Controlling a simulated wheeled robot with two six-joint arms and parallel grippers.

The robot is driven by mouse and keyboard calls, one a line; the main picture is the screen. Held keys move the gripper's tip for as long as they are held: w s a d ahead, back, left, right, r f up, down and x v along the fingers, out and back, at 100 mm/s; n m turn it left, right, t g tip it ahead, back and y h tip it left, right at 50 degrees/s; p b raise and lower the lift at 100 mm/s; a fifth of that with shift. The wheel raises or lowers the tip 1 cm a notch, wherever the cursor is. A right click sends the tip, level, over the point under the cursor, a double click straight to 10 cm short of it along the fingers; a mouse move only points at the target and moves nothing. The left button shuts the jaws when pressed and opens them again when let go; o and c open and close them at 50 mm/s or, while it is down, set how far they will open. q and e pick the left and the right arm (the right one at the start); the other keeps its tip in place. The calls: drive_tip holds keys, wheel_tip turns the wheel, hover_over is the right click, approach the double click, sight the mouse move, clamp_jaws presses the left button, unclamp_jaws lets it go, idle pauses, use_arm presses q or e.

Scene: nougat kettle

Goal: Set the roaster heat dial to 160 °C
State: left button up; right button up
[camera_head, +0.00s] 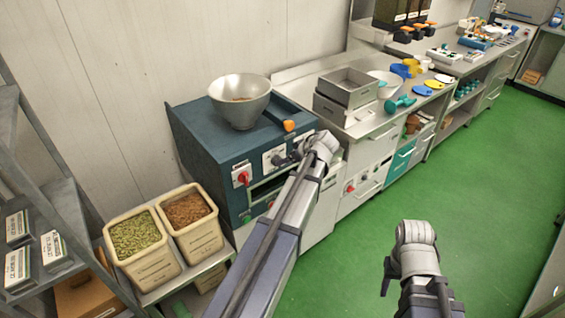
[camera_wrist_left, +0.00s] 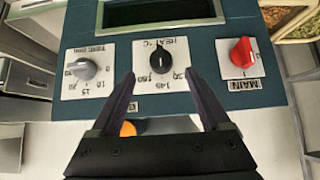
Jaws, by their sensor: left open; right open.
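The roaster (camera_head: 205,135) is a dark blue-green box with its controls on the front. In the left wrist view, which is upside down, the heat dial is a black knob (camera_wrist_left: 160,59) on a white plate (camera_wrist_left: 175,85) marked HEAT °C. A pale mark shows on the knob; I cannot tell which figure it points to. My left gripper (camera_wrist_left: 165,92) is open, its two dark fingers on either side of the plate's lower part, with nothing held. My left arm hides part of the panel in the head view. My right gripper (camera_head: 385,276) is open, low and away from the roaster.
A red MAIN knob (camera_wrist_left: 242,52) and a grey timer knob (camera_wrist_left: 84,69) flank the heat dial. A metal bowl (camera_head: 240,101) sits on top of the roaster. Two bins (camera_head: 145,265) stand left of it. The green floor at right is clear.

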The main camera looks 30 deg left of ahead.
use_arm(q)
drive_tip(key=b+x, duration=0.4)
drive_tip(key=x, duration=0.3)
drive_tip(key=shift+a+f+b, duration=0.1)
drive_tip(key=shift+f+b, duration=0.1)
drive_tip(key=shift+b, duration=0.1)
drive_tip(key=shift+r, duration=0.1)
drive_tip(key=shift+c, duration=0.2)
clamp_jaws()
